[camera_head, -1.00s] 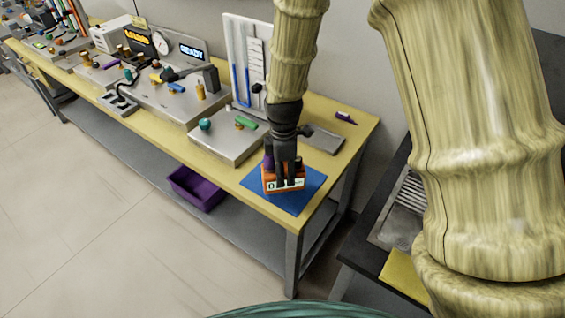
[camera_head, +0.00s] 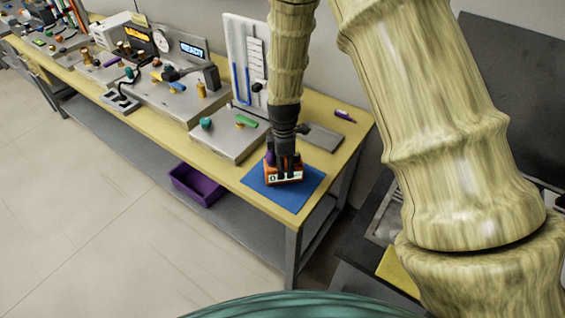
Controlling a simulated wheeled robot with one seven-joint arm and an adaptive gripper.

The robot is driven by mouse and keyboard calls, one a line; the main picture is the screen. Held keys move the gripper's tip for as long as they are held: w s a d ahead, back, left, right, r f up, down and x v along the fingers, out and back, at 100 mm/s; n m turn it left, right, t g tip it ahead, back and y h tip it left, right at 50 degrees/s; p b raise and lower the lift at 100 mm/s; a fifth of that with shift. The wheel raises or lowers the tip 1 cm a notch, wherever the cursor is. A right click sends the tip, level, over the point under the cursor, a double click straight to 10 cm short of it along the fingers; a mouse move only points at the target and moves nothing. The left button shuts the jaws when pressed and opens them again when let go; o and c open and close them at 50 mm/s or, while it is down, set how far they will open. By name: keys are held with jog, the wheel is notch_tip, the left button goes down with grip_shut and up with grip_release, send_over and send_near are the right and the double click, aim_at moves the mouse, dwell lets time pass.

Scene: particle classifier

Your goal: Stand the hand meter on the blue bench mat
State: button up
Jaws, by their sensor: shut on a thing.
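The hand meter (camera_head: 270,179) is a small orange box with a pale display face toward me and a purple part at its upper left. My gripper (camera_head: 284,172) points down over it and is shut on it, hiding part of its top and middle. The meter looks upright over the blue bench mat (camera_head: 297,198), near the mat's upper middle. I cannot tell whether its base touches the mat. The mat lies flat at the near right end of the yellow bench.
A grey base plate (camera_head: 222,146) with teal and green knobs stands left of the mat. A purple bin (camera_head: 196,187) sits on the lower shelf. The mat's front part is clear.

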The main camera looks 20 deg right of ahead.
jog(key=shift+f, duration=0.15)
jog(key=o, duration=1.3)
notch_tip(320, 180, up, 12)
jog(key=b, duration=0.3)
jog(key=shift+r, duration=0.2)
